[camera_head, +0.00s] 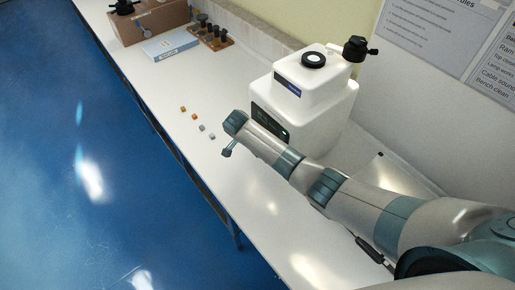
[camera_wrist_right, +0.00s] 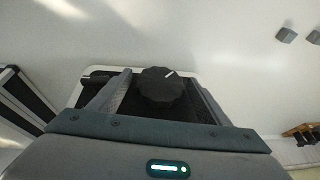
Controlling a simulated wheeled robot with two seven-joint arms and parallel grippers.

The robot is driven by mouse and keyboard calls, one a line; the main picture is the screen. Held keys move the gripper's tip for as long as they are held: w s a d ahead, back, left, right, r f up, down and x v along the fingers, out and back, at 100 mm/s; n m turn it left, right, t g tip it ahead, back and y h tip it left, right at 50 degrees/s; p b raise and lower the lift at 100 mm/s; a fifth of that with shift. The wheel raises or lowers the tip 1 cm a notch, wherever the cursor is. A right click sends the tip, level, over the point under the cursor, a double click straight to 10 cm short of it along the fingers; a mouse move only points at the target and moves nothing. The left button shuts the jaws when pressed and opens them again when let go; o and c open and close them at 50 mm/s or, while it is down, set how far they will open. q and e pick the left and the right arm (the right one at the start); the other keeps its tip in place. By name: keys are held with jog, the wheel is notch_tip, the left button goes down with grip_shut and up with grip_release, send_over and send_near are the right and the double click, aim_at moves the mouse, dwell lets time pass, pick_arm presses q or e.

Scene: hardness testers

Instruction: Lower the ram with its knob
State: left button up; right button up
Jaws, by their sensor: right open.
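The white hardness tester (camera_head: 306,90) stands on the bench in the head view, with a black round part on top. My right arm reaches across in front of it, and my right gripper (camera_head: 233,130) is at its near left side. In the right wrist view a black ribbed knob with a white mark (camera_wrist_right: 160,86) shows between the two spread fingers of my right gripper (camera_wrist_right: 161,80). The gripper is open, with the fingers on either side of the knob. I cannot tell whether they touch it. The ram is not clearly visible. My left gripper is not in view.
Several small sample blocks (camera_head: 195,117) lie on the bench left of my right gripper. A blue and white box (camera_head: 171,45), a rack with dark knobs (camera_head: 211,35) and a cardboard box (camera_head: 150,20) stand farther back. The bench's front edge drops to a blue floor.

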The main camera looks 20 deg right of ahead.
jog(key=shift+f, duration=0.1)
jog(key=shift+c, duration=0.3)
jog(key=c, duration=1)
jog(key=shift+w+a+f+n+g+h+b, duration=0.1)
jog(key=shift+n+g+h+b, duration=0.1)
jog(key=shift+g+b, duration=0.4)
jog(key=shift+f+n+g+h+b, duration=0.1)
jog(key=shift+g+h+b, duration=0.1)
jog(key=shift+g+b, duration=0.35)
jog(key=g+h+b, duration=0.1)
jog(key=g+b, duration=0.2)
jog(key=b, duration=0.6)
jog(key=shift+n+h, duration=0.3)
jog(key=shift+n, duration=0.1)
jog(key=shift+r+g+b, duration=0.2)
jog(key=shift+g+b, duration=0.15)
jog(key=shift+b, duration=0.4)
jog(key=o, duration=1.1)
jog(key=shift+c, duration=0.2)
